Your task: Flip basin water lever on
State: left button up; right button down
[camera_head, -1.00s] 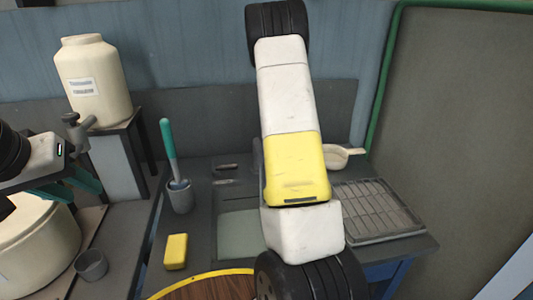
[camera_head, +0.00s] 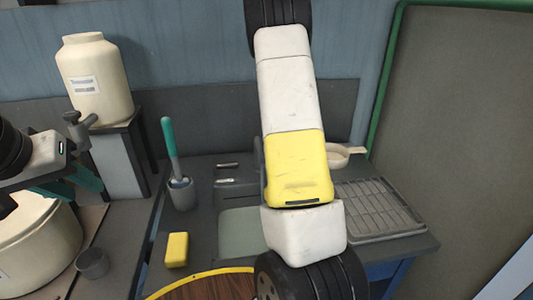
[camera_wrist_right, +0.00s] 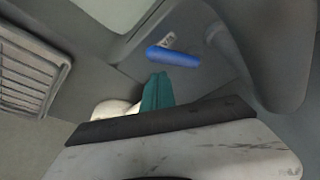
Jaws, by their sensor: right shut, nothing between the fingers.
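A blue lever handle (camera_wrist_right: 172,56) shows in the right wrist view, on a grey surface beside grey pipe-like parts. My right gripper (camera_wrist_right: 158,92) shows there as teal fingertips, shut and empty, just below the blue handle in the picture. A small gap appears between them; contact cannot be told. In the head view my right arm hides the handle and the right gripper. The basin (camera_head: 240,232) is partly visible left of that arm. My left gripper (camera_head: 72,188) has its teal fingers apart, over a cream tub at the left.
A drying rack (camera_head: 375,210) and a cream pan (camera_head: 345,152) lie right of my arm. A brush in a grey cup (camera_head: 181,194), a yellow sponge (camera_head: 177,250) and a small grey cup (camera_head: 91,264) stand left. A cream jar (camera_head: 95,80) stands behind.

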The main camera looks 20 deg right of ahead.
jog(key=shift+v, duration=2.6)
jog(key=shift+a+r, duration=0.1)
jog(key=shift+a, duration=0.05)
jog(key=s+a+r+n+t+y, duration=0.35)
jog(key=s+a+r+n, duration=0.25)
jog(key=s+a+r, duration=1.2)
jog(key=s+a+r+n+y, duration=0.1)
jog(key=s+a+n, duration=0.2)
jog(key=s, duration=0.6)
jog(key=shift+a+r+n, duration=0.3)
jog(key=shift+a+r, duration=0.1)
jog(key=shift+a, duration=0.85)
